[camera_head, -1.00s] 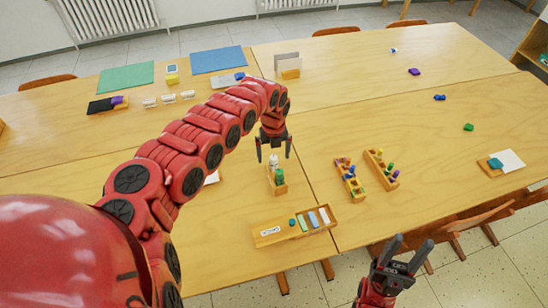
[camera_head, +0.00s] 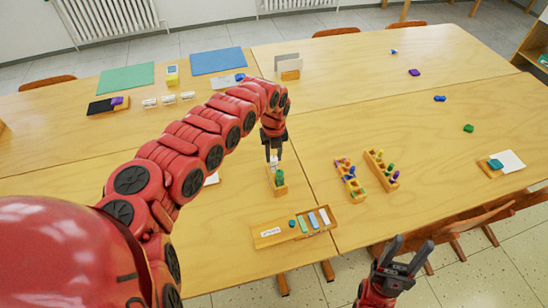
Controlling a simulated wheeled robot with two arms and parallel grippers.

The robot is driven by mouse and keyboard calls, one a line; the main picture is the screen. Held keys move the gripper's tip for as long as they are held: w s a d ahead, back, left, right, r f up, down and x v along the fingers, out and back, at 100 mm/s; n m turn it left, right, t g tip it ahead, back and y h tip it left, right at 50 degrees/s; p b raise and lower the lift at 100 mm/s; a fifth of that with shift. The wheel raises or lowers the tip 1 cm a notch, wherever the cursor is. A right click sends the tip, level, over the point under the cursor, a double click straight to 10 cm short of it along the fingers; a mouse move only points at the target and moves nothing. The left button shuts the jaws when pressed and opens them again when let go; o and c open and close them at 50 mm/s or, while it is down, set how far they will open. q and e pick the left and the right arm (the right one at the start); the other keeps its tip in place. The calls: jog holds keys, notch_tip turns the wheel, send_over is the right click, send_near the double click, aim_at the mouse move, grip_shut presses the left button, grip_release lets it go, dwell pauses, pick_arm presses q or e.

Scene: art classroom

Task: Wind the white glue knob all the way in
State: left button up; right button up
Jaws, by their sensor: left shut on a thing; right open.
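The white glue knob (camera_head: 274,160) is the pale top of a glue stick standing in a small wooden holder (camera_head: 279,191). A green piece (camera_head: 280,177) stands in the same holder, nearer to me. My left gripper (camera_head: 273,158) points down and is shut on the white knob; its fingers partly hide the knob. How far the knob is wound cannot be seen. My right gripper (camera_head: 405,256) is open and empty, in front of the table's near edge at the lower right.
Two wooden racks with coloured pegs (camera_head: 350,180) (camera_head: 382,170) stand right of the holder. Chairs (camera_head: 450,222) stand along the near edge. The table right of the racks is mostly clear.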

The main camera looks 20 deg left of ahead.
dwell(0.3)
pick_arm(q)
jog(key=n+p, duration=0.1)
jog(key=n, duration=0.3)
jog(key=shift+r, duration=0.15)
jog(key=o, duration=0.4)
jog(key=shift+n, duration=0.5)
jog(key=o, duration=1)
jog(key=shift+o, duration=0.2)
jog(key=shift+p, duration=0.3)
jog(key=shift+r+p, duration=2.2)
jog(key=shift+r, duration=0.75)
jog(key=shift+f, duration=0.1)
